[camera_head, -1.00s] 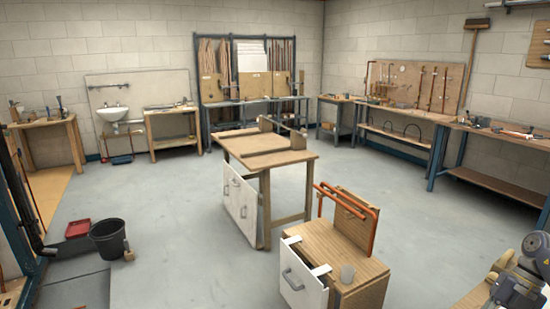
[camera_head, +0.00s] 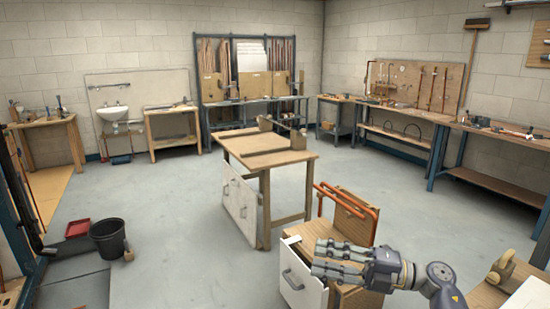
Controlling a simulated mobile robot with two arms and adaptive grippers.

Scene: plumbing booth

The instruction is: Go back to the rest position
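My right gripper (camera_head: 330,262) is in front of the small wooden cabinet (camera_head: 352,231) at the lower right, its fingers pointing left. Its arm comes in from the right edge. The gripper and wrist cover most of the cabinet top, where the pale cup is hidden. My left gripper and arm are not in view.
The cabinet has an orange pipe loop (camera_head: 345,199) and an open white door (camera_head: 298,276). A wooden workbench (camera_head: 285,157) stands in the middle. A black bucket (camera_head: 108,237) and red tray (camera_head: 78,228) are at left. The floor between is clear.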

